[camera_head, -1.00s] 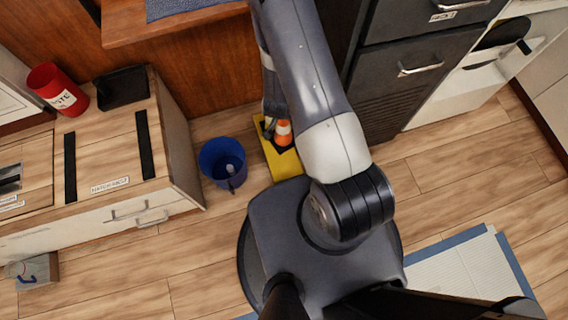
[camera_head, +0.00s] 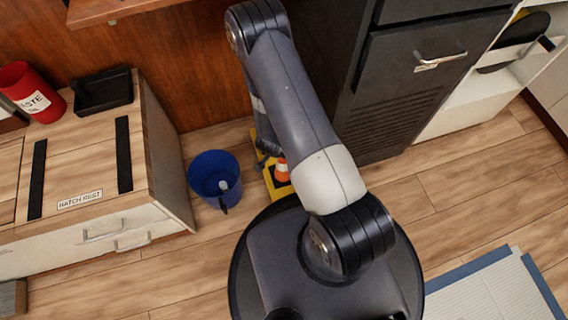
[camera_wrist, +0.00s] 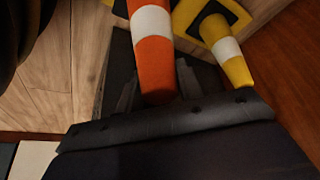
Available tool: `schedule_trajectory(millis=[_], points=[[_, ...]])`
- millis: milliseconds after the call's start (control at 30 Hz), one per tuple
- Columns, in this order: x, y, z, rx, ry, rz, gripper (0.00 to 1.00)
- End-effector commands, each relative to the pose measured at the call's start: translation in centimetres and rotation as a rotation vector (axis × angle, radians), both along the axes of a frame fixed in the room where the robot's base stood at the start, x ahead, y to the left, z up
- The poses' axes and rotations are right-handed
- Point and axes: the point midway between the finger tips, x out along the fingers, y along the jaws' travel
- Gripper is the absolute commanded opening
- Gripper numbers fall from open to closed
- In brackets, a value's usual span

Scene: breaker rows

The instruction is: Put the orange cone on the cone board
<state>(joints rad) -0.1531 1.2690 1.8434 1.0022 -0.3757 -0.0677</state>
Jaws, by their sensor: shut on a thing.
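The orange cone (camera_wrist: 154,50) with a white band is between the fingers of my gripper (camera_wrist: 157,85) in the wrist view, and the gripper is shut on it. Its base is cut off by the top edge there. In the head view, a bit of the orange cone (camera_head: 281,168) shows beside my arm, over the yellow cone board (camera_head: 271,187). A yellow cone (camera_wrist: 232,60) with a white band stands right of the orange cone, on a black patch of the yellow board (camera_wrist: 238,10). I cannot tell whether the orange cone touches the board. My arm hides much of the board.
A blue bucket (camera_head: 215,178) stands on the floor just left of the board. A wooden hatch cabinet (camera_head: 90,170) with a black tray (camera_head: 104,93) and a red waste bin (camera_head: 32,92) is farther left. A dark drawer cabinet (camera_head: 400,85) stands right.

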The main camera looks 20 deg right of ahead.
Motion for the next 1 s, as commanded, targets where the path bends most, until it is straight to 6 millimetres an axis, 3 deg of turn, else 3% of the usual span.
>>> schedule_trajectory(millis=[33,367,733,767,1000], points=[[0.0,0.0,-1.1,0.000,-0.001,-0.001,0.00],[0.0,0.0,-4.9,0.000,-0.001,0.000,0.00],[0.1,0.0,-5.2,0.000,-0.001,0.000,0.00],[0.0,0.0,-5.3,0.001,-0.001,0.000,0.36],[0.0,0.0,-5.1,0.001,-0.001,0.000,0.55]])
